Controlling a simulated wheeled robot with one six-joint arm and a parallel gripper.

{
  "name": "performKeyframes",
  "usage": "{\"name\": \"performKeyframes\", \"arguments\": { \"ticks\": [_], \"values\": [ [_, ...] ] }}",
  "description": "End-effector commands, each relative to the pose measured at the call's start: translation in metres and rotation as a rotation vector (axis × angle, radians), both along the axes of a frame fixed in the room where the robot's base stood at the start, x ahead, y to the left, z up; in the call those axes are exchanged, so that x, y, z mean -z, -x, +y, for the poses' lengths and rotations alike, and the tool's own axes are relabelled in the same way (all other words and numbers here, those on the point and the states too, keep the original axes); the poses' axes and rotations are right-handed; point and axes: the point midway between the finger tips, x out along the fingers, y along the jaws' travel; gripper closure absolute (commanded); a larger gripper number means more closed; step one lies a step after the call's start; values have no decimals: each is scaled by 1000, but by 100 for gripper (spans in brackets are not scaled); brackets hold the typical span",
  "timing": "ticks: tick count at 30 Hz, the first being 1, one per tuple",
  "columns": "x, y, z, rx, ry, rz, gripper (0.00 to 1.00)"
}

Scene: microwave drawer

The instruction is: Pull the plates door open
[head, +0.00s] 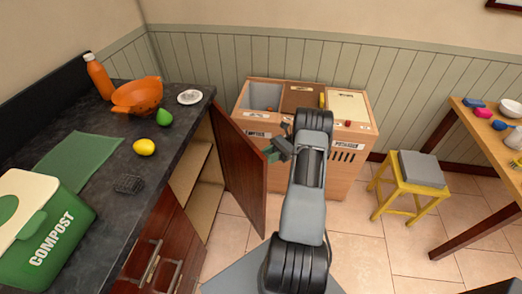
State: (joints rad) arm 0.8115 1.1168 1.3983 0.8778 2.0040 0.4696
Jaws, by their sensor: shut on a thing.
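The dark red-brown cabinet door (238,165) stands swung out from the end of the dark counter. The cabinet behind it shows pale shelves (192,172), with no plates visible in the part I see. My gripper (272,153) is at the door's free edge, on its right side, shut on the door. The exact grip point and any handle there are partly hidden by the gripper and arm.
The wooden bin unit (342,160) stands close behind my arm. A yellow stool (408,188) and a table (465,115) are at the right. Tiled floor is open between them. The counter (120,150) holds a compost bin (50,232) and fruit.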

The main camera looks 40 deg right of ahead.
Motion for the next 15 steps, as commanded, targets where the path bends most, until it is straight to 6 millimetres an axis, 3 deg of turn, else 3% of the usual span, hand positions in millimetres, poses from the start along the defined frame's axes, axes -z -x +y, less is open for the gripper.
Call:
{"name": "performKeyframes", "arguments": {
  "ticks": [15],
  "values": [
    [-1, 4, -9, 4, 3, -3, 100]
  ]
}}
